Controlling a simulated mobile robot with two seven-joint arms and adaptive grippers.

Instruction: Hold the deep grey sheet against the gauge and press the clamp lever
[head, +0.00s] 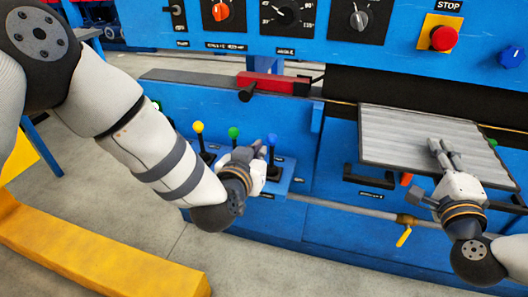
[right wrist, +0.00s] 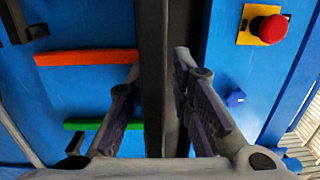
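The grey ribbed sheet (head: 400,125) is tilted over the right part of the blue machine. My right gripper (head: 440,150) is at its near right part. My left gripper (head: 264,145) is at a row of levers with yellow (head: 198,127), green (head: 233,132) and blue (head: 272,139) knobs. Its fingers are by the blue knob; whether they touch it is unclear. An orange bar (right wrist: 85,57) and a green bar (right wrist: 103,124) lie beyond the sheet.
A red block with a black handle (head: 270,84) sits above the levers. The upper panel has dials (head: 287,12) and a red stop button (head: 443,38). A pipe with a yellow handle (head: 404,236) runs below. A yellow floor beam (head: 90,245) lies at lower left.

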